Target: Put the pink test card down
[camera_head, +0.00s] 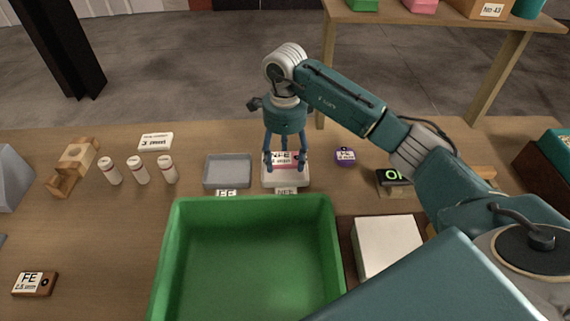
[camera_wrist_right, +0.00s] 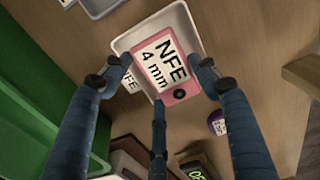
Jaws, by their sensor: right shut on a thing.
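The pink test card (camera_wrist_right: 166,62), marked "NFE 4 mm", is between the fingers of my right gripper (camera_wrist_right: 157,84) in the right wrist view. In the head view my right gripper (camera_head: 286,164) points down, shut on the pink card (camera_head: 283,158). The card is over or inside a small white tray (camera_head: 287,183) with an "NFE" label in front. I cannot tell whether the card touches the tray floor. The white tray (camera_wrist_right: 122,45) also shows around the card in the wrist view. My left gripper is not in view.
A grey tray (camera_head: 228,170) with an "FE" label stands just left. A large green bin (camera_head: 245,255) is in front. A purple round piece (camera_head: 345,155) and a detector with a lit display (camera_head: 393,180) are to the right. Several white bottles (camera_head: 137,170) stand left.

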